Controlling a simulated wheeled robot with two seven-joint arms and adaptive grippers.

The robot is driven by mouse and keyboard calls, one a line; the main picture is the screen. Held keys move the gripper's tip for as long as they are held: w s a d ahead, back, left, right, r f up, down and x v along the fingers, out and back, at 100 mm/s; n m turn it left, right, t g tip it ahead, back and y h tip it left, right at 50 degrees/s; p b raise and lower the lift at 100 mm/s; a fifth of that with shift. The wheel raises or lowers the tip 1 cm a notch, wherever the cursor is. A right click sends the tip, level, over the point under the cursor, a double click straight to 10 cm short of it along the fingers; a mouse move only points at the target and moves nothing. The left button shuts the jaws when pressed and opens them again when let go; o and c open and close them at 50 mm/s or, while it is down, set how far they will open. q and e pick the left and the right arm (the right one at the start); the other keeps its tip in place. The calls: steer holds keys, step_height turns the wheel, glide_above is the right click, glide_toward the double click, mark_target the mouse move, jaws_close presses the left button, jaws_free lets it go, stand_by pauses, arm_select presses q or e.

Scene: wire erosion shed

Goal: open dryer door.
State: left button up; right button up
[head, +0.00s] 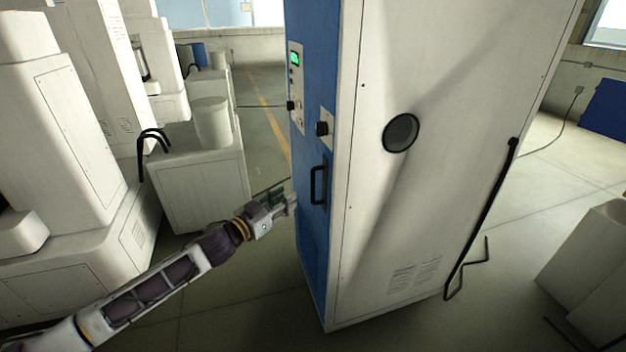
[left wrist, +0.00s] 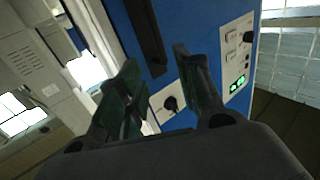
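The dryer is a tall white cabinet (head: 420,220) with a blue front door (head: 316,215) on its narrow left face. A black handle (head: 318,185) stands upright on the door. My left gripper (head: 288,200) is a little to the left of the handle, at about its height, and apart from it. In the left wrist view the left gripper (left wrist: 155,85) has its two fingers spread, with nothing between them. The dark handle (left wrist: 148,38) shows just beyond the fingertips. My right gripper is in neither view.
A black knob (head: 322,128) and a panel with a green display (head: 294,58) sit above the handle. White machines (head: 70,150) and a white cabinet (head: 200,185) stand at the left. Open floor (head: 230,300) lies in front of the dryer.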

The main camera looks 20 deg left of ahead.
arm_select(q)
glide_toward(312, 180)
steer(key=shift+w, duration=1.45)
steer(key=shift+w+d+p, duration=0.5)
steer(key=shift+w+d, duration=0.35)
steer(key=shift+w, duration=0.05)
steer(key=shift+x, duration=2.45)
steer(key=shift+w+d+r+p, duration=0.1)
steer(key=shift+w+d+p, duration=0.05)
steer(key=shift+w+p, duration=0.2)
steer(key=c, duration=0.7)
jaws_close()
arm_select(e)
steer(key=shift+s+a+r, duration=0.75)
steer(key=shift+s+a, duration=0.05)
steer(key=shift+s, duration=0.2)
